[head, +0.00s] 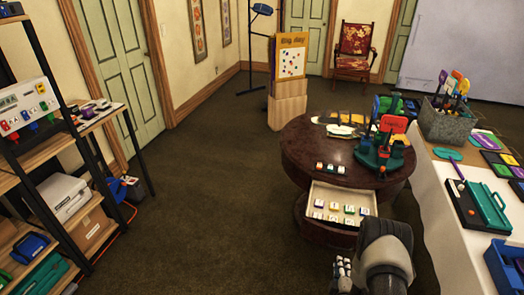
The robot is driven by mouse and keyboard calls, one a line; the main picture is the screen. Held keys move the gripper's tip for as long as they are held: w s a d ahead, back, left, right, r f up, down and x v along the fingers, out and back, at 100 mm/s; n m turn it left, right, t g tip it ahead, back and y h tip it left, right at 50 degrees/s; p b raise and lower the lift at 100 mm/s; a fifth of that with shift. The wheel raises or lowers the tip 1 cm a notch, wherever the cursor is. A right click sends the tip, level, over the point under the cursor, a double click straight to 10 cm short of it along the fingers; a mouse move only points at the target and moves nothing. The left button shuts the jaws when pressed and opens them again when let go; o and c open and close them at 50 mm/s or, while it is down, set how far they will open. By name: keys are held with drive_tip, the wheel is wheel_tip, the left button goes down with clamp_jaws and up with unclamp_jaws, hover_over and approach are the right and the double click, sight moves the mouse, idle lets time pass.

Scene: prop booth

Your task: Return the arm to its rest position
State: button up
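My arm rises from the bottom edge of the head view, right of centre, as a dark grey rounded link. Beside it on the left is a small black-and-white jointed part that looks like my gripper (342,272). It is over the floor, in front of the round table and apart from it. Its fingertips are too small and partly cut off to tell whether they are open or shut. I see nothing clearly held in it.
A dark round table (305,150) stands just ahead, with an open cream drawer (342,190) holding several small coloured blocks. A white table (450,220) with trays and tools is close on the right. Shelves (35,165) line the left. Carpet (215,200) between is clear.

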drive_tip(key=w+a+r+m+g+y, duration=0.15)
drive_tip(key=w+r, duration=0.25)
drive_tip(key=r, duration=0.4)
drive_tip(key=w+r+m+g, duration=0.15)
drive_tip(key=w+r, duration=0.25)
drive_tip(key=r, duration=0.5)
drive_tip(key=s+a+r+m+g, duration=0.1)
drive_tip(key=s+a+r+m, duration=0.1)
drive_tip(key=r, duration=0.5)
drive_tip(key=s+a+r+m, duration=0.1)
drive_tip(key=s+a+r, duration=0.15)
drive_tip(key=r, duration=0.45)
drive_tip(key=s+a+r+m+g, duration=0.2)
drive_tip(key=s+a+r+m, duration=0.15)
drive_tip(key=s+r, duration=0.4)
drive_tip(key=s+a+r+m+g, duration=0.1)
drive_tip(key=s+r, duration=0.1)
drive_tip(key=s, duration=0.6)
drive_tip(key=s+a+r+m+g+y, duration=0.1)
drive_tip(key=s+a+r, duration=0.1)
drive_tip(key=s, duration=0.7)
drive_tip(key=s+a+r+m+g+y, duration=0.1)
drive_tip(key=s+a+r+m, duration=0.1)
drive_tip(key=s, duration=0.6)
drive_tip(key=shift+s+a+r, duration=0.2)
drive_tip(key=shift+r, duration=0.05)
